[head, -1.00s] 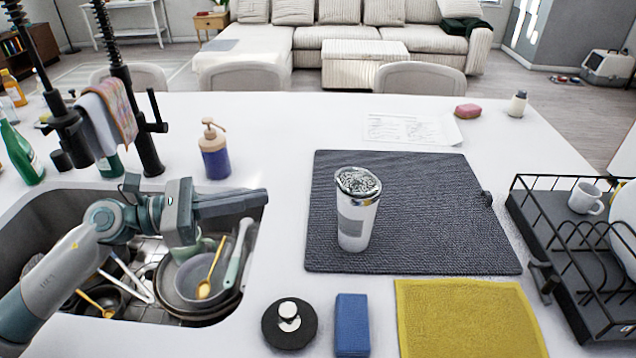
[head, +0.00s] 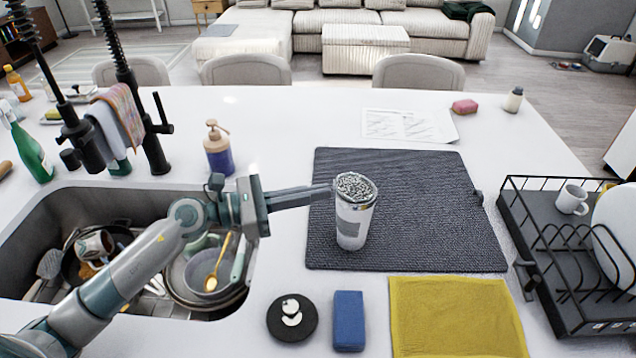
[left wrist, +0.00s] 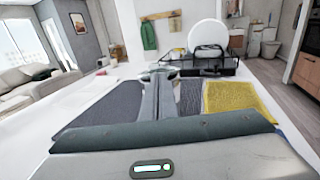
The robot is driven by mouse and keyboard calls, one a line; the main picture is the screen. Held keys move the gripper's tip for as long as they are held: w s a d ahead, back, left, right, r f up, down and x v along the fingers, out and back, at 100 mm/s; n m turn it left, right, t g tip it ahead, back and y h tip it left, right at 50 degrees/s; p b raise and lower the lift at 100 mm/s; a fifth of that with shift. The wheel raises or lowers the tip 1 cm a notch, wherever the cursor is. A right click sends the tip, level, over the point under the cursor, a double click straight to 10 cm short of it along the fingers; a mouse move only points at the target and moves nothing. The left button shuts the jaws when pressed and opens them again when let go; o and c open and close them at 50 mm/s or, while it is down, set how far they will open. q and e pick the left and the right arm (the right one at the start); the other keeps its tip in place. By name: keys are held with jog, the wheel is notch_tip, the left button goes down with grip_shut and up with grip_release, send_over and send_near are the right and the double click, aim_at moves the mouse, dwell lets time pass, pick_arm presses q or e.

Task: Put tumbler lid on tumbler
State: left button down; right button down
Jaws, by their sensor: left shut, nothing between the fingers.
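The white tumbler (head: 351,228) with a grey label stands upright on the dark mat in the head view. Its shiny rim surrounds a speckled silvery top; I cannot tell whether that is the inside or a cover. A black disc (head: 281,331) with white pieces on it lies on the counter in front; it may be the tumbler lid. My left gripper (head: 332,190) is shut and empty, its tips at the left side of the tumbler's rim; I cannot tell whether they touch. Its fingers (left wrist: 160,72) also show in the left wrist view, where I cannot make out the tumbler. My right gripper is out of view.
The dark mat (head: 430,215) has free room right of the tumbler. A blue sponge (head: 348,320) and yellow cloth (head: 455,315) lie in front. The dish rack (head: 540,240) stands right, the dish-filled sink (head: 45,215) left. A soap bottle (head: 218,155) stands behind the arm.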

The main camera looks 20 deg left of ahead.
aim_at(355, 186)
pick_arm(q)
jog(key=shift+w+d, duration=0.25)
jog(key=shift+d, duration=0.1)
jog(key=shift+w+d+r, duration=0.1)
jog(key=shift+w+d, duration=0.2)
jog(key=shift+d, duration=0.15)
jog(key=shift+w+d+p, duration=0.3)
jog(key=shift+d, duration=0.05)
jog(key=shift+a, duration=0.1)
